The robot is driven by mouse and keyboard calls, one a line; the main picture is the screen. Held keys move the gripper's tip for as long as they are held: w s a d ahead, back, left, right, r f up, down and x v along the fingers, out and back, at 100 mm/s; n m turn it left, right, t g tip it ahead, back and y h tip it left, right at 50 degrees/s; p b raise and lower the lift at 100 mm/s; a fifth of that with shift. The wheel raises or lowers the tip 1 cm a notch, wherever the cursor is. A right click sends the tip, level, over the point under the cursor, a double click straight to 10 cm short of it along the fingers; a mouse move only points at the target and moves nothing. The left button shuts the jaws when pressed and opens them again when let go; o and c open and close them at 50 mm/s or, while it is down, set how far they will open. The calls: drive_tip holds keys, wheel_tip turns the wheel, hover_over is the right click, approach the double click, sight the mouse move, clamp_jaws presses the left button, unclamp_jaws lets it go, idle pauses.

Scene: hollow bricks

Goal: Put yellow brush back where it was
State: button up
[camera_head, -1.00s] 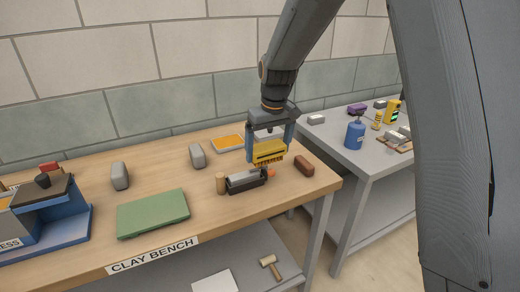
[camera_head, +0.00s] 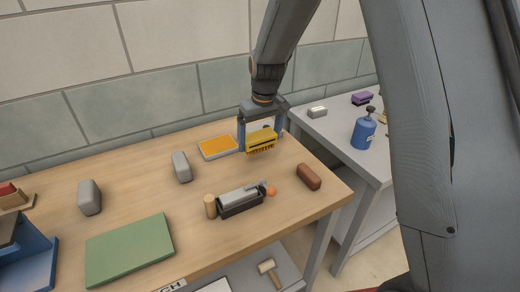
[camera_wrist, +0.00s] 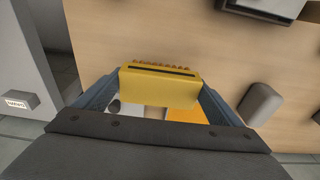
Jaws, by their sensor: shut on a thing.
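The yellow brush (camera_head: 261,140) is held between the two blue fingers of my gripper (camera_head: 261,134), its bristles pointing down, above the back right part of the wooden clay bench (camera_head: 150,222). In the wrist view the yellow brush (camera_wrist: 160,86) spans the gap between my fingers. An orange pad in a pale tray (camera_head: 218,147) lies on the bench just left of my gripper. It shows partly behind the brush in the wrist view (camera_wrist: 187,116).
On the bench are a dark tool with a grey roller (camera_head: 240,200), a wooden cylinder (camera_head: 210,206), an orange ball (camera_head: 271,191), a brown brick (camera_head: 308,177), grey blocks (camera_head: 182,167) and a green slab (camera_head: 130,248). A grey table (camera_head: 335,140) with a blue bottle (camera_head: 364,132) stands right.

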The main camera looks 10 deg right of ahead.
sight(260, 151)
drive_tip(key=shift+f+p, duration=0.7)
drive_tip(key=shift+f, duration=1.9)
drive_tip(key=shift+f, duration=0.1)
drive_tip(key=o, duration=0.7)
drive_tip(key=r+b, duration=0.1)
drive_tip(key=r, duration=0.2)
drive_tip(key=s+r+b, duration=0.1)
drive_tip(key=r, duration=0.3)
drive_tip(key=r+b, duration=0.1)
drive_tip(key=r, duration=0.3)
drive_tip(key=shift+s+d, duration=0.2)
drive_tip(key=shift+d, duration=0.15)
drive_tip(key=s+d+f+m, duration=0.1)
drive_tip(key=s+d, duration=0.3)
drive_tip(key=s, duration=0.4)
drive_tip(key=s+d+f+m, duration=0.1)
drive_tip(key=s+d+m, duration=0.1)
drive_tip(key=s+d, duration=0.2)
drive_tip(key=s+d+f+m, duration=0.1)
drive_tip(key=s+d+f, duration=0.1)
drive_tip(key=s, duration=0.9)
drive_tip(key=shift+s+d+m+h+b, duration=0.15)
drive_tip(key=shift+s+d+h, duration=0.05)
drive_tip(key=shift+d, duration=0.25)
drive_tip(key=shift+s+d+m+h+b, duration=0.15)
drive_tip(key=shift+d+h, duration=0.05)
drive_tip(key=shift+d, duration=0.25)
